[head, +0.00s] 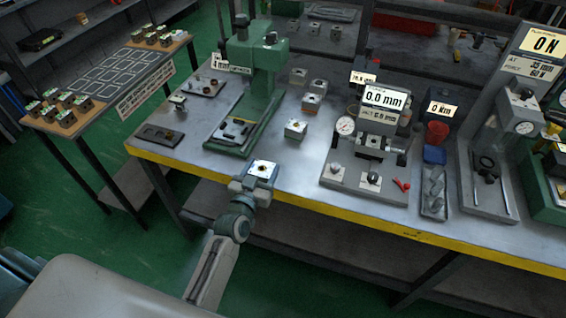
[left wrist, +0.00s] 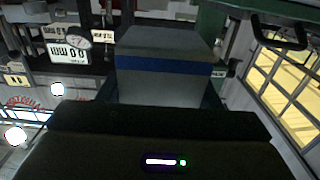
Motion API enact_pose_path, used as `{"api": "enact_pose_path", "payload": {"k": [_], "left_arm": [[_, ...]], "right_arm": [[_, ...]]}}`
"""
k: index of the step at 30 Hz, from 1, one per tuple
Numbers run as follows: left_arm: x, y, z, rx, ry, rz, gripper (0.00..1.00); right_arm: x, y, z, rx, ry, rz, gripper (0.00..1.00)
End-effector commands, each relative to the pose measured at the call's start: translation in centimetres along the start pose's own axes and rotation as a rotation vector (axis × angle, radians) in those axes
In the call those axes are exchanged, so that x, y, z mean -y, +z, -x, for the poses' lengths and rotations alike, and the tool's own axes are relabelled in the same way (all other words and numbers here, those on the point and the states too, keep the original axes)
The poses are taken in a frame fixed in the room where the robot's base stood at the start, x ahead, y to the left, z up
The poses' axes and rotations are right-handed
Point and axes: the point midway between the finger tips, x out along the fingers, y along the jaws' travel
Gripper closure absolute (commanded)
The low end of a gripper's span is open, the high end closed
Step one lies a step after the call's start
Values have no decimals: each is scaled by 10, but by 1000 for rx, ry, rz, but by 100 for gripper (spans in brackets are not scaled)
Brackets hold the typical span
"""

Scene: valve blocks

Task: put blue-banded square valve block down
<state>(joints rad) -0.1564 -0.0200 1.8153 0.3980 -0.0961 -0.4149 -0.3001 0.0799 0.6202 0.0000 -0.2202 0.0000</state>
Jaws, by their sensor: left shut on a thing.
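The blue-banded square valve block (left wrist: 165,85) fills the upper middle of the left wrist view, grey with a blue band around its side. My left gripper (head: 257,181) is shut on it. In the head view the held block (head: 263,169) shows its pale top with a dark and brassy centre port, at the front edge of the workbench (head: 215,167). I cannot tell whether it touches the bench. My right gripper is not in view.
Behind the held block stands a green press (head: 268,75). A loose block (head: 296,129) stands on the bench, with several more behind. A gauge stand (head: 376,143) is to the right. A dark tray (head: 160,135) lies at the left. A side table (head: 98,72) carries more blocks.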

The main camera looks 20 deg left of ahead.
Motion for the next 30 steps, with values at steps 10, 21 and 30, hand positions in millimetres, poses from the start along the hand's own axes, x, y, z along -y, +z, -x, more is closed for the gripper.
{"api": "enact_pose_path", "payload": {"k": [10, 21, 30], "left_arm": [[-24, 4, -64, -3, 0, 0, 79], [-32, 15, -85, -1, 0, 0, 79], [-32, 37, -84, -3, -1, 0, 79]], "right_arm": [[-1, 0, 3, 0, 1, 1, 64], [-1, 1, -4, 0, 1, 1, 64], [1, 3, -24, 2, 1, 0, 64]]}}
